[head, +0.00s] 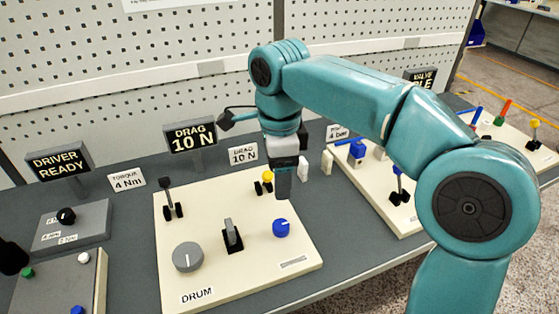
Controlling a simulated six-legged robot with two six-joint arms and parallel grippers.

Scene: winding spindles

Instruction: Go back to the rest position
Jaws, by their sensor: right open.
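My right arm reaches in from the right and bends down over the cream drum panel (180,235). My right gripper (284,180) points down above the back right part of that panel, near a yellow knob (267,177). It is open and I see nothing held in it; its fingers overlap in this view. The panel also carries a grey round knob (187,257), a black switch with a grey lever (232,235), a blue knob (281,228) and an upright dark lever (167,195). My left gripper does not show.
Signs reading "DRAG 10 N" (191,136) and "DRIVER READY" (59,163) stand at the back. A second cream panel (368,190) with blue levers lies to the right. Grey boxes (72,228) stand at the left. A perforated wall (110,60) closes the back.

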